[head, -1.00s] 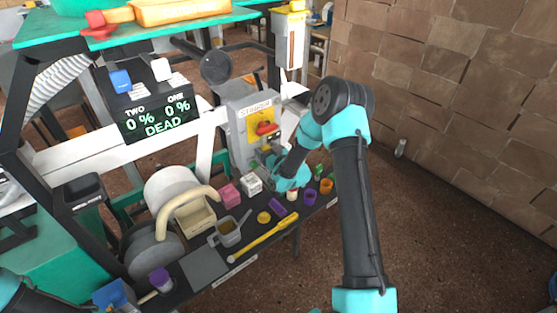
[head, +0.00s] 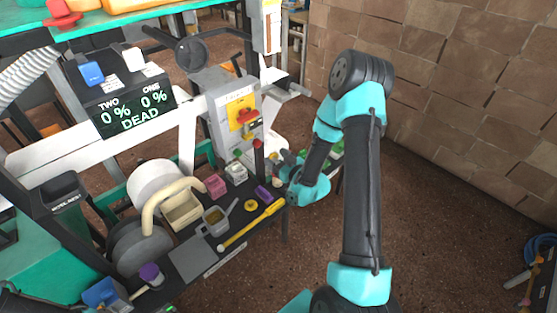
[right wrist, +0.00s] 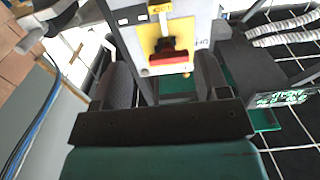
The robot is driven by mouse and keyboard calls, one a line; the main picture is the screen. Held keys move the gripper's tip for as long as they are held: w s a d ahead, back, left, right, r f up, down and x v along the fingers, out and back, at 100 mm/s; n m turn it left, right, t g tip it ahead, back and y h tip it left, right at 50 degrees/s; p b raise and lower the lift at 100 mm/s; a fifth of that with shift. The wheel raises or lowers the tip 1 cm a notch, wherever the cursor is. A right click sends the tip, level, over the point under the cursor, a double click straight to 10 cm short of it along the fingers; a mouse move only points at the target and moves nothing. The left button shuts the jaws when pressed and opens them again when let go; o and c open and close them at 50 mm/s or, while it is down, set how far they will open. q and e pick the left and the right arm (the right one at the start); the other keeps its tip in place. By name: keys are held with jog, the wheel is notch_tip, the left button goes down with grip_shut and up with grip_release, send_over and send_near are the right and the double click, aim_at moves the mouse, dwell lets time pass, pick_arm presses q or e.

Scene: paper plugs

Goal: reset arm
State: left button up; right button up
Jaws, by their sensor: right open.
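My right gripper (head: 284,160) is open, with nothing seen between its fingers. In the head view it is just right of the grey stamper machine (head: 222,132) and above the right end of the dark bench. In the right wrist view the two dark fingers (right wrist: 165,82) stand apart. My left gripper is not in view.
The dark bench (head: 192,258) holds a pink block (head: 215,186), a white box (head: 236,173), a grey pan (head: 215,219) and a yellow tool (head: 252,225). A black display box (head: 122,98) reads DEAD. Open floor and a brick wall (head: 450,90) are at right.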

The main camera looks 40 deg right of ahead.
jog(key=shift+s, duration=0.4)
jog(key=s+a+f+m+g+y, duration=0.1)
jog(key=s+a+f+g, duration=0.3)
jog(key=a+f+g, duration=0.3)
jog(key=s+a+f+m+g+y, duration=0.1)
jog(key=s+a+f+g, duration=0.35)
jog(key=a+f, duration=0.5)
jog(key=s+a+f+g, duration=0.2)
jog(key=s+a+g, duration=0.2)
jog(key=s, duration=0.4)
jog(key=shift+a+f+m+g+y, duration=0.15)
jog(key=shift+a+m+g+y, duration=0.2)
jog(key=shift+g, duration=0.5)
